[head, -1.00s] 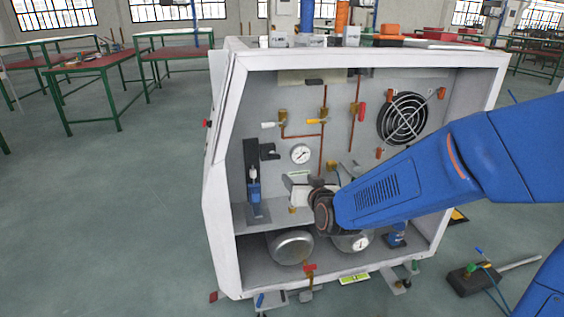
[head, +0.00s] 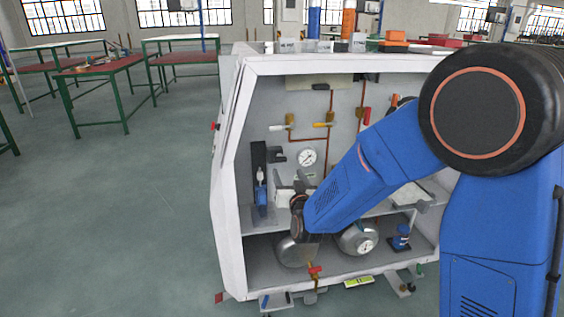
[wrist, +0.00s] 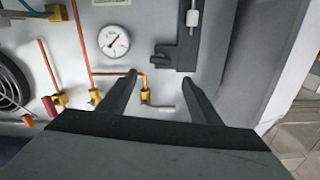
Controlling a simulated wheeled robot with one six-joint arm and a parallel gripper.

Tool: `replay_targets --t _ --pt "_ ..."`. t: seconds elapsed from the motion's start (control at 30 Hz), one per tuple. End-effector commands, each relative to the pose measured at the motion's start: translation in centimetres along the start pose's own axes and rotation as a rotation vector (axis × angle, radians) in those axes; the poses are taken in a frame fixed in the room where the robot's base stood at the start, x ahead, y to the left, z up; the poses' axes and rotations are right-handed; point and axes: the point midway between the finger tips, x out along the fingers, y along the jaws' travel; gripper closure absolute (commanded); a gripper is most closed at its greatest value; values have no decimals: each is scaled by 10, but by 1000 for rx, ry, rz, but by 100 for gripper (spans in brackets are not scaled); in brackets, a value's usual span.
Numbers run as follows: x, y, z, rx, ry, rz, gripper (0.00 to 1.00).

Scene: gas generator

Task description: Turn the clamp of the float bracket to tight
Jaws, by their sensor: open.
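The float bracket (head: 258,165) is a dark upright plate on the left of the cabinet's back wall, with a small white and blue float on it. A black hooked clamp (head: 277,154) sticks out from its right side. In the wrist view, which is upside down, the bracket plate (wrist: 190,50) is at top centre and the clamp (wrist: 163,56) juts from it. My gripper (wrist: 160,74) is open and empty, its two dark fingers pointing at the wall on either side of the clamp in the picture. The clamp appears beyond the fingertips, not gripped.
A round gauge (head: 307,157) sits right of the clamp. Copper pipes with a yellow-handled valve (head: 323,124) and a white-handled valve (head: 279,127) run above. A shelf and silver tanks (head: 357,239) lie below. The cabinet's left side wall (head: 230,170) is close to the bracket.

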Motion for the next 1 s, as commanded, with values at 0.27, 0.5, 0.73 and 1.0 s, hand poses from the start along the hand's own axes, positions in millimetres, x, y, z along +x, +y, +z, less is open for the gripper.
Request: replay_targets --t 0.27,0.5,0.73,1.0 --pt "50 1 1 0 -1 1 42" --pt "88 0 1 0 -1 1 42" --pt "108 0 1 0 -1 1 42" --pt "111 0 0 0 -1 0 42"
